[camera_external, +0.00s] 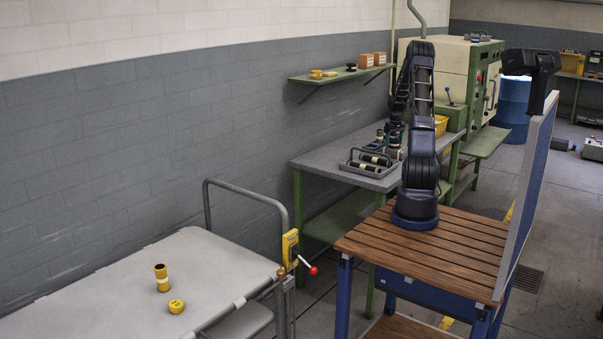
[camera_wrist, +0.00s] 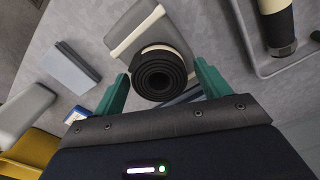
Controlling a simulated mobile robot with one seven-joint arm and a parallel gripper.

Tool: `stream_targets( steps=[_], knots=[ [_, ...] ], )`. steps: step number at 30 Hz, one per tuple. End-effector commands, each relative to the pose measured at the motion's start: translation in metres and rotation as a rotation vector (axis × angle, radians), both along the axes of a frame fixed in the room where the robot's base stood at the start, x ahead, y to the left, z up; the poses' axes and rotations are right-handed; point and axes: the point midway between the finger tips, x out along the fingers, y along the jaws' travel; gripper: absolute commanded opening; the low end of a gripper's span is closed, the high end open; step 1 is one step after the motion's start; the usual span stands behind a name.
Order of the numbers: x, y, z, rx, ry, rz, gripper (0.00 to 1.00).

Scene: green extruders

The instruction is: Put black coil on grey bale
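The black coil (camera_wrist: 160,74) shows end-on as a spiral in the wrist view, with a cream band at its upper edge. My gripper (camera_wrist: 162,68) has its two green fingers spread, one on each side of the coil, with a narrow gap visible at the right. The grey bale (camera_wrist: 122,26), a flat block with a cream strap, lies just beyond the coil. The coil overlaps its lower edge in the picture; I cannot tell whether they touch. In the external view my arm reaches over the grey workbench (camera_external: 334,155), and the gripper is too small to make out clearly.
A grey-blue block (camera_wrist: 75,68), another grey piece (camera_wrist: 22,110) and a yellow bin (camera_wrist: 32,150) are at the left. A wall shelf (camera_external: 340,77) hangs above the bench.

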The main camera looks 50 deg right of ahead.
Motion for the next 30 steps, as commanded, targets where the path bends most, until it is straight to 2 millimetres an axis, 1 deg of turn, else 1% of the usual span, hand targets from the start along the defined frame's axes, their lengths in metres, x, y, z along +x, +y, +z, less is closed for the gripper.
stream_targets(
  steps=[7,11,14,21,24,27,30],
  knots=[
    [0.000,0.000,0.002,0.000,-0.001,0.000,0.76],
    [0.000,-0.001,0.013,-0.003,-0.002,0.000,0.76],
    [0.000,0.000,0.028,-0.003,-0.001,0.000,0.76],
    [0.001,-0.001,0.075,-0.003,-0.002,0.000,0.76],
    [0.000,0.000,0.093,-0.003,-0.001,0.001,0.76],
    [0.000,-0.001,0.106,-0.002,0.000,0.000,0.76],
    [0.000,-0.001,0.115,-0.001,0.000,-0.001,0.76]
  ],
)
